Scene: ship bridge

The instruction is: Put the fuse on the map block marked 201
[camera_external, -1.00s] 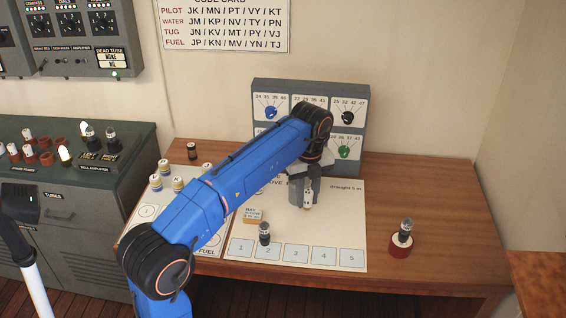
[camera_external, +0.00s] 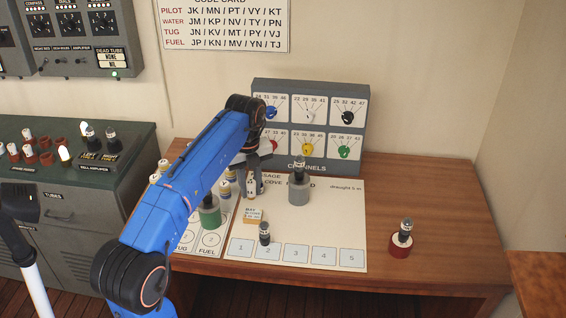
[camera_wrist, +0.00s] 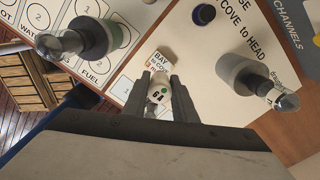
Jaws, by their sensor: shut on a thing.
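My gripper (camera_external: 252,186) is shut on a small white piece (camera_wrist: 159,94), which looks like the fuse. It has a green dot and dark characters like 64 on its end, and also shows in the external view (camera_external: 251,188). The gripper holds it above the chart, seemingly clear of it. A small pale block with an orange lower edge (camera_external: 253,216) lies on the chart, in front of the piece in the external view. I cannot read 201 on any block.
A grey cylinder (camera_external: 299,193) with a tube on top stands right of my gripper, a green cylinder (camera_external: 209,215) to the left. A dark tube (camera_external: 264,233) stands near box 2. A red base with a tube (camera_external: 400,247) is at the right. The channel panel (camera_external: 312,88) stands behind.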

